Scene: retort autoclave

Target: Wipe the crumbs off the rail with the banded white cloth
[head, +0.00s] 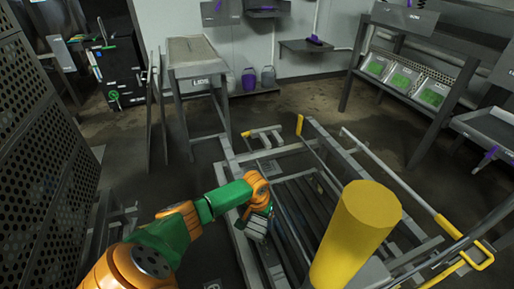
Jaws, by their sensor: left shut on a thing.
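My left gripper (258,224) reaches in from the left on its orange and green arm and points down over the grey metal frame. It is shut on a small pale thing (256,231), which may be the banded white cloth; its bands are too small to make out. The pale thing is close to the frame's left grey rail (238,240); I cannot tell whether they touch. No crumbs can be made out at this size. My right gripper is not in view.
A thick yellow post (352,240) rises at the front right of the frame. Yellow-ended handrails (400,196) run along the right. A perforated panel (40,150) stands close on the left.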

